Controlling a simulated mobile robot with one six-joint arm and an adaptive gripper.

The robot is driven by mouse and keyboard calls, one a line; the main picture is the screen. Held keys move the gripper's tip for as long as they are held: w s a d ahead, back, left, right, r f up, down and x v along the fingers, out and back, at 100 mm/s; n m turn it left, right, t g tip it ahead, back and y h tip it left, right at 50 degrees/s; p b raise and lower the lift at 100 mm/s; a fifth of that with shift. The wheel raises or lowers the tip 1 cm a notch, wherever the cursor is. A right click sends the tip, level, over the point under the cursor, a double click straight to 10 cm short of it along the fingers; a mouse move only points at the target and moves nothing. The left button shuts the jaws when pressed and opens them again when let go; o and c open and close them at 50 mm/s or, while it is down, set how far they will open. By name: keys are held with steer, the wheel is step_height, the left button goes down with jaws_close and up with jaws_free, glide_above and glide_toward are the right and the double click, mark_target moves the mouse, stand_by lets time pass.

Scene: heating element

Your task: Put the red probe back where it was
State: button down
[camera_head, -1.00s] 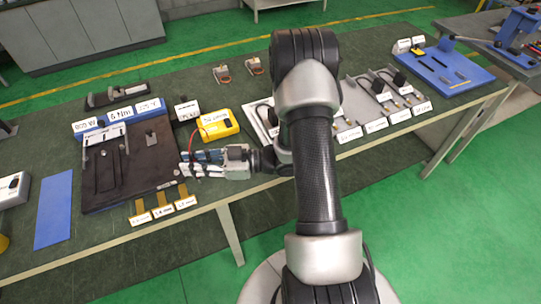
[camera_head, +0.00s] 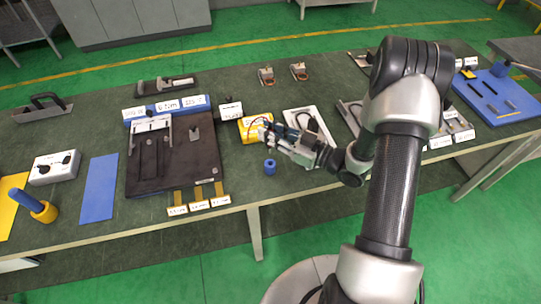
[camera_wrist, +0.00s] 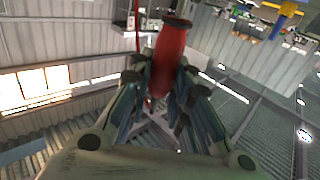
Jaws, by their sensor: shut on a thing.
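The red probe (camera_wrist: 168,58) shows in the wrist view between the two fingers of my gripper (camera_wrist: 160,85). The gripper is shut on it, and the probe's flared end points away from the wrist. A thin red line, probably its lead, runs up beside it. In the head view my gripper (camera_head: 272,137) is over the front right part of the yellow meter (camera_head: 250,127), partly covering it. The probe is too small or hidden to make out there. I cannot tell the gripper's height above the meter.
A small blue ring (camera_head: 270,167) stands on the bench in front of the gripper. A dark mat (camera_head: 205,165) with tools lies to the left. A white tray (camera_head: 291,113) is just behind the gripper. Brass gauges with labels (camera_head: 199,205) line the front edge.

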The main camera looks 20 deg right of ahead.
step_height(320, 180, down, 9)
steer(key=shift+b, duration=1.05)
steer(key=shift+f, duration=0.15)
steer(key=c, duration=1.9)
jaws_free()
steer(key=shift+f, duration=0.1)
steer(key=shift+c, duration=0.2)
steer(key=o, duration=0.5)
